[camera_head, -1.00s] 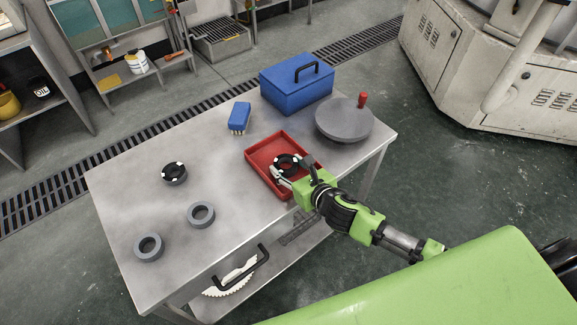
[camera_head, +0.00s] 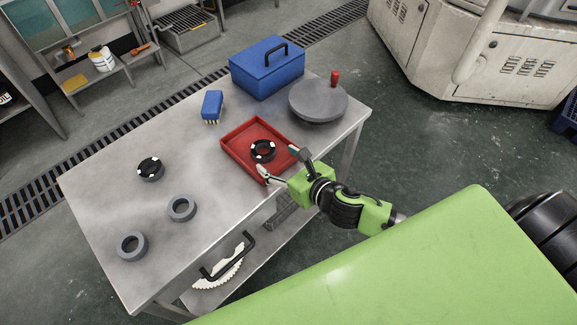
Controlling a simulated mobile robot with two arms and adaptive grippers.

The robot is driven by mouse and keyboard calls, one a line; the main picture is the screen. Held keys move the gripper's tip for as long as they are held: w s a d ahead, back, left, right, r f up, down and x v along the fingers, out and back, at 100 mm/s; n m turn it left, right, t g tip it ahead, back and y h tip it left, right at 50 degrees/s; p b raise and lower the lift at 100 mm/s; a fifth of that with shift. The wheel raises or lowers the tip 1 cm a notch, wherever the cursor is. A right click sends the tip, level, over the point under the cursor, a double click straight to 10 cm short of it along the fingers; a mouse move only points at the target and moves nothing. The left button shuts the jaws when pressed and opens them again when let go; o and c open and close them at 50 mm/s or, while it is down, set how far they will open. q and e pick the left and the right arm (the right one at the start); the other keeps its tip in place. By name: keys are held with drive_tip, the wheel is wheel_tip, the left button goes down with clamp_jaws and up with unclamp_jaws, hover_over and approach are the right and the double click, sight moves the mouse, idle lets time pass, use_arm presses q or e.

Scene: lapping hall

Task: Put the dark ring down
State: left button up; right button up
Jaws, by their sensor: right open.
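A dark ring (camera_head: 263,151) with light marks on its rim lies flat in the red tray (camera_head: 237,163) on the metal table. My right gripper (camera_head: 280,162) is open and empty at the tray's front right side, its fingers apart from the ring and pointing toward it. Another dark ring with light marks (camera_head: 150,169) sits on the table left of the tray. My left gripper is not in view.
Two grey rings (camera_head: 181,208) lie on the left part of the table (camera_head: 105,190). A blue brush (camera_head: 212,104), a blue toolbox (camera_head: 266,70) and a round grey plate with a red knob (camera_head: 318,101) stand behind the tray.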

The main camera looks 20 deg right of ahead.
drive_tip(key=v, duration=0.5)
drive_tip(key=shift+w, duration=0.1)
idle(0.3)
